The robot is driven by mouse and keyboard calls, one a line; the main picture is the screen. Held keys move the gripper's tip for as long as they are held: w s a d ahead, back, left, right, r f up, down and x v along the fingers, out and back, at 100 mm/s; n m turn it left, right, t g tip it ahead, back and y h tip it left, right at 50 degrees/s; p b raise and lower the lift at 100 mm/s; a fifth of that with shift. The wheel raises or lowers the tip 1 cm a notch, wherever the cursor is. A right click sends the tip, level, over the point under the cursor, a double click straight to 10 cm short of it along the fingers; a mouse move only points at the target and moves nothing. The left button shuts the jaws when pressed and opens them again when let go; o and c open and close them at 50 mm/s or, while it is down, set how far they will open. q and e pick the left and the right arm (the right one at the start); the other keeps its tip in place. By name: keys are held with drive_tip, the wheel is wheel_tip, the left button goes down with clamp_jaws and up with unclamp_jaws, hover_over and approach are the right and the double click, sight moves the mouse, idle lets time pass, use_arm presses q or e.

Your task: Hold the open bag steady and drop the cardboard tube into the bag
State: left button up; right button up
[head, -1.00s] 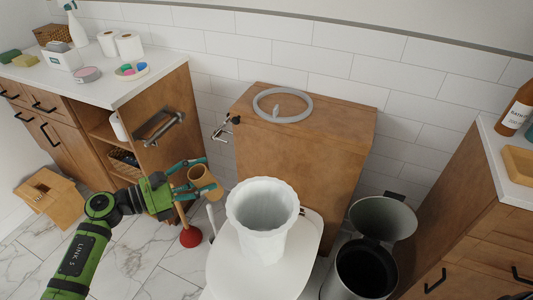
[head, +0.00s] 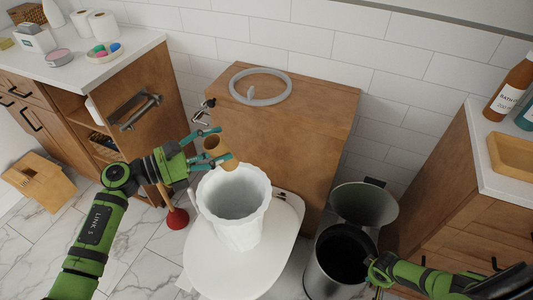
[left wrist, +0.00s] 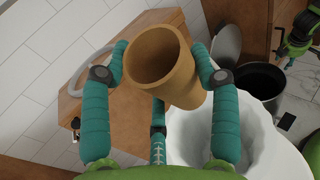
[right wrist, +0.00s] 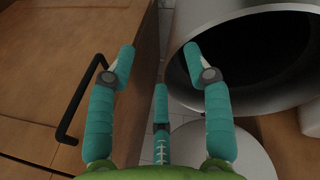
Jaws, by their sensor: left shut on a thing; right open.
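My left gripper (head: 214,147) is shut on a tan cardboard tube (head: 229,161), holding it tilted at the back left rim of the bag. In the left wrist view the tube (left wrist: 160,62) sits between the fingers, its open end facing the camera. The open white bag (head: 243,232) stands upright on the closed toilet lid, with a wide scalloped mouth. It also shows below the tube in the left wrist view (left wrist: 258,155). My right gripper (right wrist: 158,56) is open and empty, beside the bin and well right of the bag.
A metal bin (head: 320,274) with its lid up stands right of the toilet. A wooden cabinet with a tray (head: 512,157) and bottles is at the right. A grey ring (head: 262,88) lies on the wooden cistern box (head: 295,125). A plunger (head: 177,218) stands left of the bag.

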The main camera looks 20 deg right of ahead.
use_arm(q)
drive_tip(key=shift+w+a, duration=0.1)
use_arm(e)
drive_tip(key=w+d+r+m+g, duration=0.2)
drive_tip(key=w+r, duration=0.1)
drive_tip(key=r, duration=0.5)
drive_tip(key=w+d+r+m+g, duration=0.1)
drive_tip(key=w+r+m+g, duration=0.15)
drive_tip(key=r, duration=0.55)
drive_tip(key=w+a+r+n+t+y, duration=0.1)
drive_tip(key=w+a+r+n, duration=0.1)
drive_tip(key=w+a+r, duration=0.75)
drive_tip(key=w+a+r+n+t+y, duration=0.1)
drive_tip(key=w+a+r+n, duration=0.2)
drive_tip(key=w+a+r, duration=0.65)
drive_tip(key=w+a+r+n+t+y, duration=0.15)
drive_tip(key=w+a+r, duration=0.3)
drive_tip(key=a, duration=0.95)
drive_tip(key=f, duration=1.2)
drive_tip(key=shift+w+d, duration=0.1)
drive_tip(key=shift+w, duration=0.3)
drive_tip(key=shift+r, duration=0.1)
clamp_jaws()
